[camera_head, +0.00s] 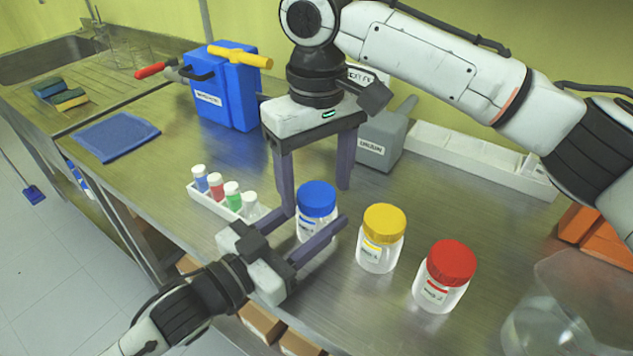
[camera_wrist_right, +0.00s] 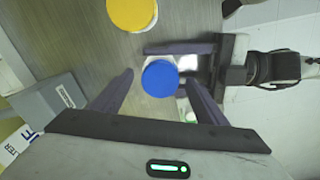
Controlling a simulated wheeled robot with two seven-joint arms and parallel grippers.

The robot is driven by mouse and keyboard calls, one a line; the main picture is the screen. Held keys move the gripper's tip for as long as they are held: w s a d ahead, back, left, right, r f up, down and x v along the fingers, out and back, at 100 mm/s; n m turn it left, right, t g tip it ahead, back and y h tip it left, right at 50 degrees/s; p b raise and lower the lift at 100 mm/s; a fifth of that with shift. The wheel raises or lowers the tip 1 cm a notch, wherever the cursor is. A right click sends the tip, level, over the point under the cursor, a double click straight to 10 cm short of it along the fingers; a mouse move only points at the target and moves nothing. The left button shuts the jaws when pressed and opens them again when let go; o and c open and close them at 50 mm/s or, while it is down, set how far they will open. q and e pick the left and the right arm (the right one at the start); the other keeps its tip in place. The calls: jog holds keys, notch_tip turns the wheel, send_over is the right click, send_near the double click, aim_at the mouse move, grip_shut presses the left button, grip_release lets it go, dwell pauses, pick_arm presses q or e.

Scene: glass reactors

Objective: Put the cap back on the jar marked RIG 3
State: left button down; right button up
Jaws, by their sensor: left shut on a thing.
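A clear jar with a blue cap (camera_head: 317,197) stands on the steel bench. A yellow-capped jar (camera_head: 381,243) and a red-capped jar (camera_head: 443,282) stand to its right. Their labels are too small to read surely, so I cannot tell which is RIG 3. My left gripper (camera_head: 318,217) is shut on the blue-capped jar's body from the side. My right gripper (camera_head: 315,194) points down over this jar, open, its fingers apart on either side. In the right wrist view the blue cap (camera_wrist_right: 160,79) lies between those fingers, with gaps; whether it is fully seated is unclear.
A white rack of small vials (camera_head: 222,203) stands left of the jars. Behind are a blue box (camera_head: 228,95), a grey container (camera_head: 378,146) and a long white tray (camera_head: 480,160). A clear vessel (camera_head: 545,330) is at the front right, near the orange items (camera_head: 600,245).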

notch_tip(320, 180, up, 12)
dwell(0.7)
pick_arm(q)
jog(key=c, duration=0.7)
grip_release()
jog(key=shift+c, duration=0.2)
jog(key=b+v, duration=0.1)
jog(key=v, duration=0.8)
jog(key=shift+f, duration=0.1)
jog(key=shift+s+a, duration=0.45)
pick_arm(e)
jog(key=shift+f, duration=0.5)
